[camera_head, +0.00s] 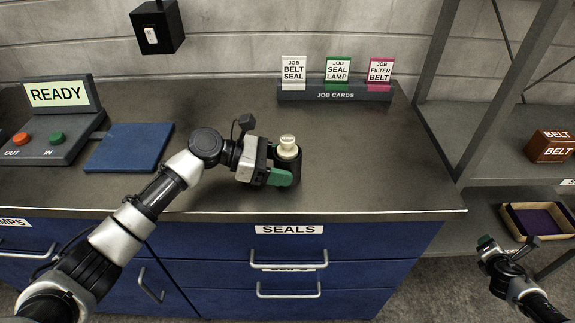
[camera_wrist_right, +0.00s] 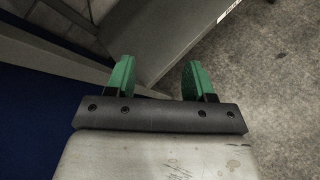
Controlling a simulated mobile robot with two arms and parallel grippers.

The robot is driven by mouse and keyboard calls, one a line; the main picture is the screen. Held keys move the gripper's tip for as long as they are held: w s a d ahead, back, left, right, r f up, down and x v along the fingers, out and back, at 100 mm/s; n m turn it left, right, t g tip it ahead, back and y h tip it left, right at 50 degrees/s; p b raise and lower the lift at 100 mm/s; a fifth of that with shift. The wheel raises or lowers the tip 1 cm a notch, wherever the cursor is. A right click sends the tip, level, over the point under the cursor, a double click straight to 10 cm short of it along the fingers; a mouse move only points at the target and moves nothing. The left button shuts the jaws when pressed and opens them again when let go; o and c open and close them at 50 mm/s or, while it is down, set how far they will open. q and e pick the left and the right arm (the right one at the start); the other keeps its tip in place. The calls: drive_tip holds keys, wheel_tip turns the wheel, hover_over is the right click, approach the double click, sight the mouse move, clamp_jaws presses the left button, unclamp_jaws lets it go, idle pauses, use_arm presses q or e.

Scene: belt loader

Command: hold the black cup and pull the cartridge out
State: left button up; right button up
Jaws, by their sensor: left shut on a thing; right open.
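The black cup (camera_head: 291,170) stands upright on the dark worktop near its front edge, in the head view. The cream cartridge (camera_head: 287,148) sits in the cup, with its top sticking out above the rim. My left gripper (camera_head: 281,177) is shut on the black cup from the left, with a green finger against the cup's front side. The far finger is hidden. My right gripper (camera_head: 486,243) is at the far right, away from the cup and beyond the worktop's right end. Its two green fingers (camera_wrist_right: 160,80) are apart and empty in the right wrist view.
A control box (camera_head: 53,125) with a READY screen and a blue mat (camera_head: 129,147) are at the left. A job card holder (camera_head: 335,93) stands at the back. Shelves with a brown BELT box (camera_head: 551,146) and a tray (camera_head: 513,222) are at the right. The worktop right of the cup is clear.

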drive_tip(key=w+r+n+t+y, duration=0.25)
drive_tip(key=w+r+n, duration=0.35)
drive_tip(key=r, duration=0.6)
wheel_tip(320, 180, up, 29)
drive_tip(key=n+g+y, duration=0.9)
drive_tip(key=n+g, duration=0.4)
drive_tip(key=n, duration=1)
hover_over(291, 138)
drive_tip(key=d, duration=0.4)
use_arm(q)
drive_tip(key=shift+f, duration=0.1)
use_arm(e)
drive_tip(key=shift+x, duration=4.2)
drive_tip(key=shift+a, duration=0.1)
